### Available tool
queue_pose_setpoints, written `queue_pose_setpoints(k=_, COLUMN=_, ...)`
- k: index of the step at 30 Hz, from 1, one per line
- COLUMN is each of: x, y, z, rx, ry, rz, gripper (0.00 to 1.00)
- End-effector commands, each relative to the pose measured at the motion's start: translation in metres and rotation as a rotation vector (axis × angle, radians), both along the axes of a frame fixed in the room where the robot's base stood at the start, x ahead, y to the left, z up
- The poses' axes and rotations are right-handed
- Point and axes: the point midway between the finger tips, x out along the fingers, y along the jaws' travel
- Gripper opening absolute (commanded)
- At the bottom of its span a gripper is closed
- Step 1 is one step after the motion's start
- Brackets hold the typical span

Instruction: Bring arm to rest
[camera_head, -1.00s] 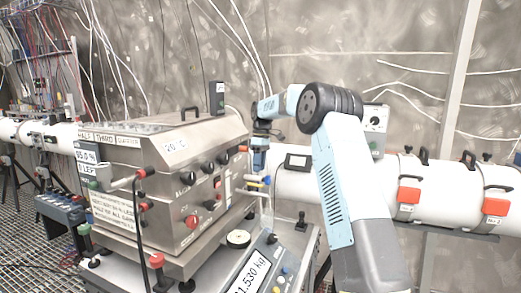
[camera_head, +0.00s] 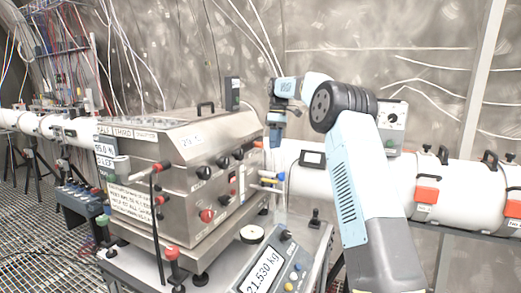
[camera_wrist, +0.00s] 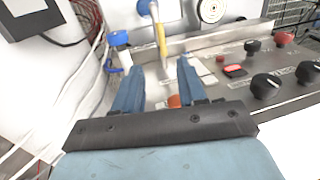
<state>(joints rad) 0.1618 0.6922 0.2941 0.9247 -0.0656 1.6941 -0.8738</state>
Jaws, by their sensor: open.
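My arm rises from the lower right in the head view and bends at a dark elbow joint. My gripper (camera_head: 276,138) hangs at its far end, beside the right side of the steel machine (camera_head: 150,180). In the wrist view the two blue fingers of my gripper (camera_wrist: 158,85) are spread apart. Nothing is held between them. Beyond the fingers a yellow-and-white rod (camera_wrist: 160,42) and the machine's panel with black and red knobs (camera_wrist: 268,85) show. I cannot tell how far the fingertips are from them.
A scale with a lit display (camera_head: 265,270) stands in front of the machine. A white pipe with orange latches (camera_head: 428,194) runs along the right. A grated floor (camera_head: 40,225) lies at the left.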

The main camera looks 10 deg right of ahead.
Motion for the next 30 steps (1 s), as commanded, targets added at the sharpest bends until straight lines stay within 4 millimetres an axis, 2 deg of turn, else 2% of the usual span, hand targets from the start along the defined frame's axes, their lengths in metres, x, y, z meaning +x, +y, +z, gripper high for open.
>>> queue_pose_setpoints(k=5, x=-0.024, y=0.010, z=0.025, rx=-0.029, ry=-0.033, rz=-0.038, gripper=0.41)
queue_pose_setpoints(k=15, x=-0.103, y=0.025, z=0.073, rx=-0.096, ry=-0.130, rz=-0.179, gripper=0.41)
queue_pose_setpoints(k=24, x=-0.182, y=0.029, z=0.098, rx=-0.127, ry=-0.220, rz=-0.318, gripper=0.41)
queue_pose_setpoints(k=30, x=-0.238, y=0.027, z=0.104, rx=-0.133, ry=-0.277, rz=-0.416, gripper=0.41)
